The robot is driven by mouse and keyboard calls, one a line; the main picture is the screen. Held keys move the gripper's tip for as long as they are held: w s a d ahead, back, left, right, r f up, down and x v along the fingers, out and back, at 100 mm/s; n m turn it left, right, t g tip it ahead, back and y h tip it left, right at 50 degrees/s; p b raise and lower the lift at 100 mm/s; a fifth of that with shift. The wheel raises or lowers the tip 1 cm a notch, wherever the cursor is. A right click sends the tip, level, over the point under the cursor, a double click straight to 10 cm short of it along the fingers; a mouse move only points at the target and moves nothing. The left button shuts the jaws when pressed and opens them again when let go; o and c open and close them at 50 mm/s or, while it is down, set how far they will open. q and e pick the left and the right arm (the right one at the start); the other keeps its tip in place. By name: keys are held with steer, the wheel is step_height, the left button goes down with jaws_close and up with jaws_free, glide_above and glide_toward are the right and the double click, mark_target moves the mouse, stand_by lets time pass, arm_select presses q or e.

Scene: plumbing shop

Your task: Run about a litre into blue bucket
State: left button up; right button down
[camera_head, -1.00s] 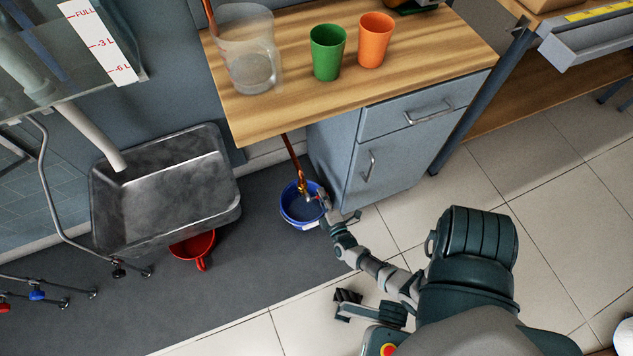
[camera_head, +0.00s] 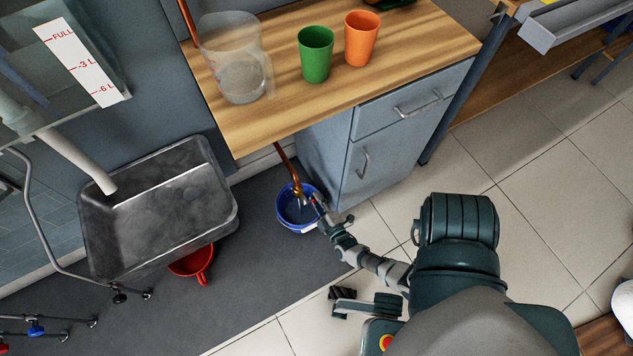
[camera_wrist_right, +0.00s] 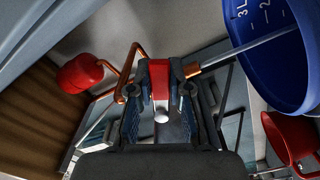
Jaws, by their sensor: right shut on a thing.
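The blue bucket (camera_head: 288,224) stands on the dark floor mat beside the cabinet. A copper tap (camera_head: 297,189) on a pipe comes down over it. My right gripper (camera_head: 318,201) is at the tap, just above the bucket's right rim. In the right wrist view the gripper (camera_wrist_right: 160,108) is shut on the red tap handle (camera_wrist_right: 159,77). There a thin pale stream (camera_wrist_right: 245,48) runs from the copper spout (camera_wrist_right: 192,70) into the blue bucket (camera_wrist_right: 282,72), whose inside shows "3L" and "2" marks. The water level cannot be read.
A metal sink (camera_head: 165,215) is at the left, with a red bucket (camera_head: 193,262) partly under it. A clear jug (camera_head: 237,60), a green cup (camera_head: 316,54) and an orange cup (camera_head: 361,39) stand on the wooden counter (camera_head: 280,113). A second red knob (camera_wrist_right: 80,73) is near the gripper.

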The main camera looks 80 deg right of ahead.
steer(key=c, duration=1.1)
jaws_free()
steer(key=shift+a+f, duration=0.15)
steer(key=shift+f, duration=0.1)
steer(key=shift+o, duration=0.2)
steer(key=shift+r, duration=0.1)
steer(key=shift+r, duration=0.1)
